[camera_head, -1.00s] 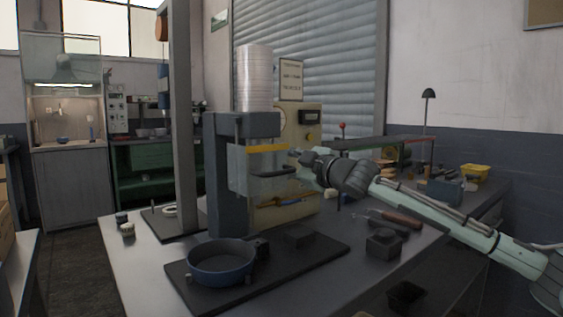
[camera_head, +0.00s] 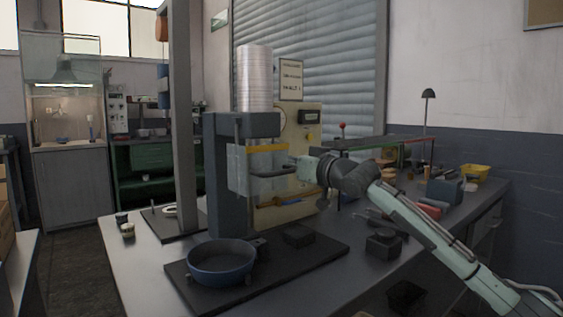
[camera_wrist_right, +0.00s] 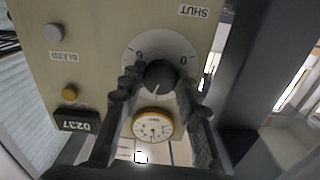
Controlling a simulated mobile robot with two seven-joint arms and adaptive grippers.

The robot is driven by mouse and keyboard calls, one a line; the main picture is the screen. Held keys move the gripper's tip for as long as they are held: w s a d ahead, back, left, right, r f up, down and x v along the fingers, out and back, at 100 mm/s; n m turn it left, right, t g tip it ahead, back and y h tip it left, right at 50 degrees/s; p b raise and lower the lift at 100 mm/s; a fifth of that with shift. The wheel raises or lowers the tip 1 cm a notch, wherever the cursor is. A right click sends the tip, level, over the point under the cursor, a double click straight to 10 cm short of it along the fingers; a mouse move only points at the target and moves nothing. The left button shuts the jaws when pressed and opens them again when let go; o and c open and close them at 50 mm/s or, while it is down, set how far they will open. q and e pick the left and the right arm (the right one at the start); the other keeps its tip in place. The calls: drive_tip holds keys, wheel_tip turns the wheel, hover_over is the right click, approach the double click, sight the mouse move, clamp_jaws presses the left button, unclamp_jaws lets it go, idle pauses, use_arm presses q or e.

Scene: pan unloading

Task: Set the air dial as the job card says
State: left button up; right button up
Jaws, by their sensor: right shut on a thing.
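The air dial's dark knob (camera_wrist_right: 160,76) sits on a pale round scale plate, seen upside down, with a 6 and a 0 legible. A faint pale mark shows on the knob's lower part. My right gripper (camera_wrist_right: 158,82) has its two fingers on either side of the knob, shut on it. In the head view my right gripper (camera_head: 306,168) is at the cream control box (camera_head: 300,126), and the knob is hidden there. The job card (camera_head: 291,80) stands behind the press; its text is too small to read. My left gripper is out of view.
Beside the dial are a brass-rimmed gauge (camera_wrist_right: 153,124), a display reading 0237 (camera_wrist_right: 77,122), a grey button (camera_wrist_right: 53,33) and an amber button (camera_wrist_right: 69,94). The guarded press (camera_head: 228,170) stands left of my arm. A blue pan (camera_head: 221,262) sits on the dark base plate.

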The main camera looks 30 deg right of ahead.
drive_tip(key=shift+m, duration=2)
drive_tip(key=o, duration=1.2)
drive_tip(key=shift+c, duration=0.2)
drive_tip(key=s+d, duration=0.1)
drive_tip(key=s, duration=1.1)
